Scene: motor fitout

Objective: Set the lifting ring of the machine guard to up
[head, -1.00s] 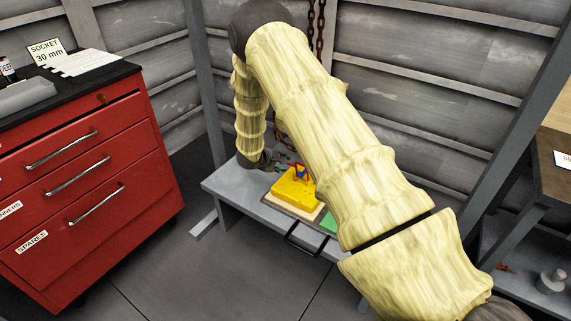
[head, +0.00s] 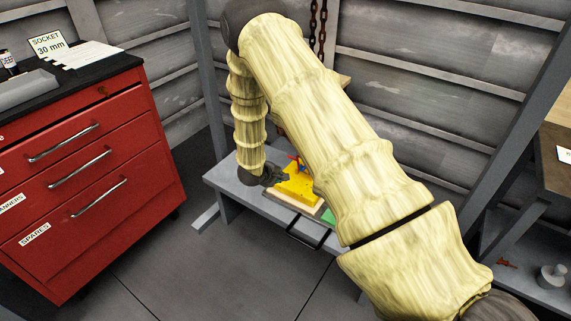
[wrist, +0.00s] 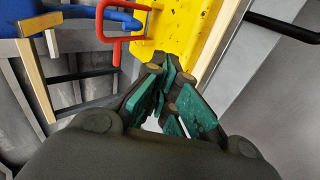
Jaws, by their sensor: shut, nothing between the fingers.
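The machine guard (head: 297,190) is a yellow block on the grey bench. It also shows at the top of the wrist view (wrist: 190,25). A red squared loop, which looks like its lifting ring (wrist: 122,39), stands out at the guard's left side in the wrist view. In the head view the red part (head: 294,159) is small and partly behind my arm, so its exact angle is hard to tell. My gripper (wrist: 168,78) is shut and empty, its green-padded fingers together just below the guard in the wrist view, apart from the ring. In the head view my gripper (head: 280,179) is beside the guard's left end.
A wooden board (head: 279,210) lies under the guard, with a green piece (head: 329,216) to the right. A chain (head: 318,30) hangs behind my arm. A blue part (wrist: 90,15) and wooden strips are left in the wrist view. A red drawer cabinet (head: 90,180) stands left.

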